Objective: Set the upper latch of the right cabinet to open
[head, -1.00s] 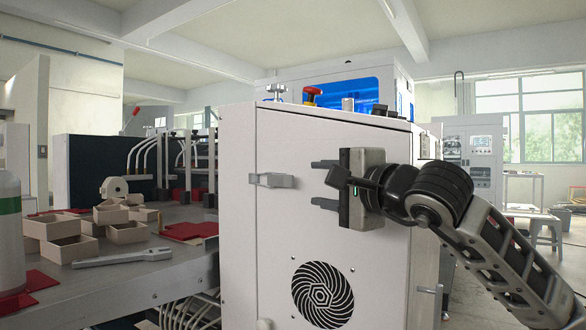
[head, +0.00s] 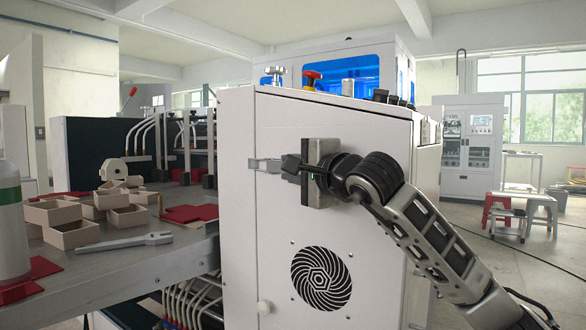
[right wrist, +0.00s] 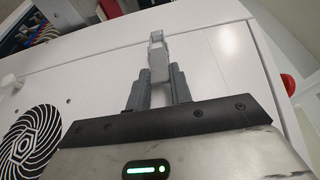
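The upper latch (head: 265,164) is a small light-grey handle on the side panel of the white right cabinet (head: 240,240), near its left edge. It lies sideways in the head view. My right gripper (head: 287,164) is at the latch's right end, its palm upright beside the panel. In the right wrist view the latch (right wrist: 158,60) runs between the two grey fingers (right wrist: 158,85), which are close together against its sides. The gripper looks shut on it. In the head view the fingertips are partly hidden by a dark block on my gripper. My left gripper is not in view.
A round fan grille (head: 321,278) and a small white knob (head: 264,307) are lower on the panel. To the left, a table (head: 150,260) holds several wooden boxes, a wrench (head: 125,242) and a bottle (head: 10,230).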

